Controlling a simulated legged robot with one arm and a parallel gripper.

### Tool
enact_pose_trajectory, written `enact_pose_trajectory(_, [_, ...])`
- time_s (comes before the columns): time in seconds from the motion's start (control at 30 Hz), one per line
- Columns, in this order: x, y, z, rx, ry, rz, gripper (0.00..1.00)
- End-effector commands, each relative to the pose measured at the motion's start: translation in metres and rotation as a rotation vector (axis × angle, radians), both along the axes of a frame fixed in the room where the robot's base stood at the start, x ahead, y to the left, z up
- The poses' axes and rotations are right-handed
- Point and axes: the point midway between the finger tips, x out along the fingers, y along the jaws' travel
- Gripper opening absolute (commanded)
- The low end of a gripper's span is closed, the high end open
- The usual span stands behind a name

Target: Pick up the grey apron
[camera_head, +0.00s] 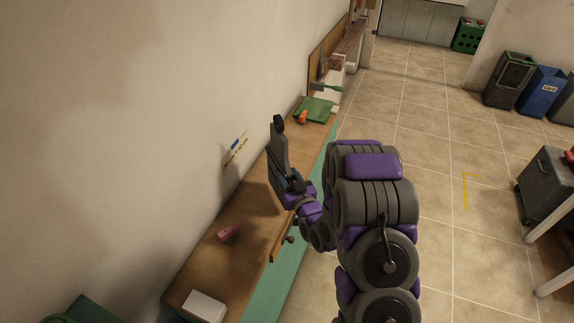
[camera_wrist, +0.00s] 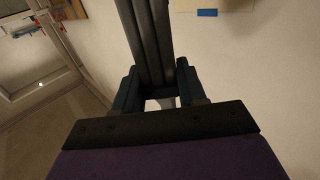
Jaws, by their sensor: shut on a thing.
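The grey apron (camera_head: 278,152) appears as a dark grey, folded, upright bundle above the wooden bench, near the wall. In the wrist view the grey apron (camera_wrist: 150,40) runs up from between the fingers as long parallel folds. My gripper (camera_head: 287,184) is shut on its lower part, and the rest of it stands up beyond the fingers. In the wrist view my gripper (camera_wrist: 157,88) has a blue-green finger on each side of it. The gripped part is partly hidden by the fingers.
The wooden bench (camera_head: 212,258) runs along the wall. It bears a red object (camera_head: 229,234), a white box (camera_head: 205,306) and a green item (camera_head: 314,109) with an orange object (camera_head: 303,117). Bins (camera_head: 541,91) and a grey cabinet (camera_head: 548,182) stand right. The tiled floor between is clear.

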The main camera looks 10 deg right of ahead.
Motion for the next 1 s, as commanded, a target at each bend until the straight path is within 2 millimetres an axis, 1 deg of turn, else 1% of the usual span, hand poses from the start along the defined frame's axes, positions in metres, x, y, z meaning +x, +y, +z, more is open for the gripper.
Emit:
enact_pose_trajectory(0.03, [-0.004, -0.002, 0.005, 0.002, 0.005, -0.003, 0.0])
enact_pose_trajectory(0.17, [-0.013, -0.007, 0.008, 0.005, 0.002, -0.004, 0.0])
enact_pose_trajectory(0.6, [-0.058, -0.021, 0.008, 0.006, 0.003, -0.007, 0.0])
enact_pose_trajectory(0.8, [-0.068, -0.022, 0.008, 0.005, 0.0, -0.006, 0.0])
enact_pose_trajectory(1.0, [-0.07, -0.022, 0.008, 0.004, -0.003, -0.004, 0.0])
